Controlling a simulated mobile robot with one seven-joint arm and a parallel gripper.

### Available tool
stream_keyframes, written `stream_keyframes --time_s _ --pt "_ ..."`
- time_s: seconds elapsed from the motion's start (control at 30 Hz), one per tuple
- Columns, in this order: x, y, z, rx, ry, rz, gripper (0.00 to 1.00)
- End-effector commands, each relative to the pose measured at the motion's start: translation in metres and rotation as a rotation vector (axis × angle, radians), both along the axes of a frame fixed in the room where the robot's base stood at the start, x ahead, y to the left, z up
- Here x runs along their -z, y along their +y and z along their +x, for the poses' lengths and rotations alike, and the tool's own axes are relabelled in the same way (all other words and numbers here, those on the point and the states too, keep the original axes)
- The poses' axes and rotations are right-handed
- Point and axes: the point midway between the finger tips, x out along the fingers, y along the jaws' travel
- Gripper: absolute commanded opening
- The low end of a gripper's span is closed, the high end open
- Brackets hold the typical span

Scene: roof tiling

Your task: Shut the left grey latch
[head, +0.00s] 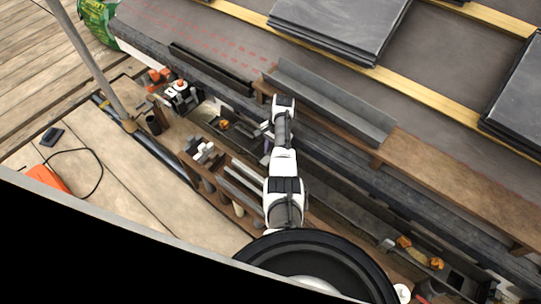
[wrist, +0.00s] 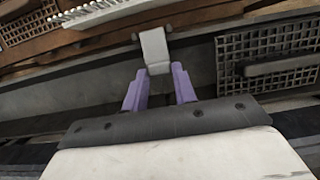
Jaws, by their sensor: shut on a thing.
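The grey latch (wrist: 155,46) is a pale, bent metal tab in the upper middle of the wrist view, hinged at its top on a brown wooden edge. My gripper (wrist: 158,82) has purple fingers on either side of the latch's lower end and is shut on it. The latch hangs in front of a plain grey wall. In the head view my gripper (head: 267,146) is by the long trough below the roof edge, mostly hidden by my white arm. The latch cannot be made out clearly there.
In the head view, a grey metal channel (head: 330,105) lies on the wooden plank (head: 450,180). Tool handles stand in a wooden rack (head: 200,172) at left. Slate tiles (head: 340,25) lie above.

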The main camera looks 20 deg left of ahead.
Motion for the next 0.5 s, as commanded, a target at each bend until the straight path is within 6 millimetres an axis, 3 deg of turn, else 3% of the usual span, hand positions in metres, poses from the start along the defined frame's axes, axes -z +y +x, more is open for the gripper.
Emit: stream_keyframes --time_s 0.03,0.5 --pt "0.0074 0.0004 0.0020 0.001 0.021 0.010 0.04" --pt "0.0088 -0.0009 0.0029 0.001 0.125 0.045 0.04"
